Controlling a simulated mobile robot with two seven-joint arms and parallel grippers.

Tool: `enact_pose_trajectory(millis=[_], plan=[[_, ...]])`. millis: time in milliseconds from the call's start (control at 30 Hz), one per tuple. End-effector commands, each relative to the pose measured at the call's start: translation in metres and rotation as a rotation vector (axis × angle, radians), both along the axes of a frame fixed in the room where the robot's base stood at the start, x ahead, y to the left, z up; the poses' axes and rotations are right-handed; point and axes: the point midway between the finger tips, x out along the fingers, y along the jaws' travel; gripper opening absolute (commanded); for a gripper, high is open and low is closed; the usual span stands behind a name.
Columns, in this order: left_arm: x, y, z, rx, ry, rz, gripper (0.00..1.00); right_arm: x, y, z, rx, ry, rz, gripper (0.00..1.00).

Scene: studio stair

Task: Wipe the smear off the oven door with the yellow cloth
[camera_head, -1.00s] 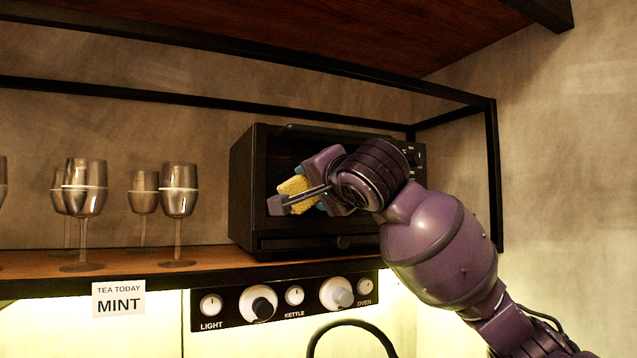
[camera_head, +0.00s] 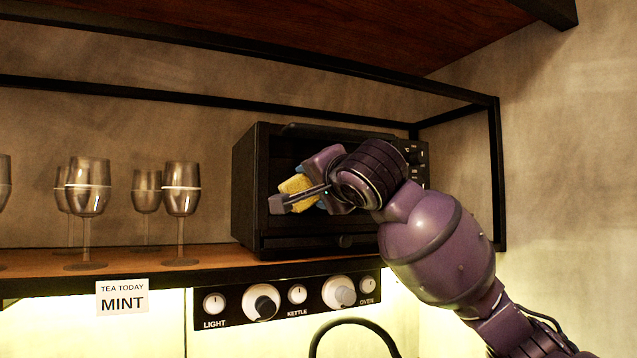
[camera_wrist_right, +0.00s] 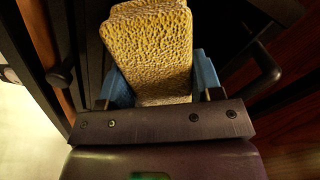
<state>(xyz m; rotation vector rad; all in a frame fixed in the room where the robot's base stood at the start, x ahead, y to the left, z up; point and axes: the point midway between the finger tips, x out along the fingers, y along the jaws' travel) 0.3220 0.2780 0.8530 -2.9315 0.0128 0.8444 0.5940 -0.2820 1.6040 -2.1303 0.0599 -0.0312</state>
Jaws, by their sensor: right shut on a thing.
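The black oven (camera_head: 255,215) stands on the wooden shelf, its front partly hidden behind my right arm. My right gripper (camera_head: 302,193) is at the oven's front, shut on the yellow cloth (camera_head: 294,188). In the right wrist view the cloth (camera_wrist_right: 150,50) is a thick, textured yellow pad between the blue fingers, in front of dark surfaces. I cannot tell whether the cloth touches the oven door. I see no smear; the gripper and arm cover much of the door. My left gripper is not in view.
Several stemmed glasses (camera_head: 181,200) stand on the shelf (camera_head: 130,262) left of the oven. Below is a control panel (camera_head: 285,299) with knobs, and a sign (camera_head: 122,298) reading MINT. A black shelf frame post (camera_head: 497,180) stands to the right of the arm.

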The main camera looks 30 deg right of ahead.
Motion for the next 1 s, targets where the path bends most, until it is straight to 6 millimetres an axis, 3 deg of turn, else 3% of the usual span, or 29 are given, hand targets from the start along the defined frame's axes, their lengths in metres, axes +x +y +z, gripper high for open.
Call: enact_pose_trajectory(millis=[733,1000], plan=[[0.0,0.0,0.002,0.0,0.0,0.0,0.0,0.011,-0.001,0.0,0.0,-0.001,0.001,0.4],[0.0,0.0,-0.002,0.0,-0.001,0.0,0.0,0.009,-0.018,-0.001,0.002,-0.001,-0.001,0.4]])
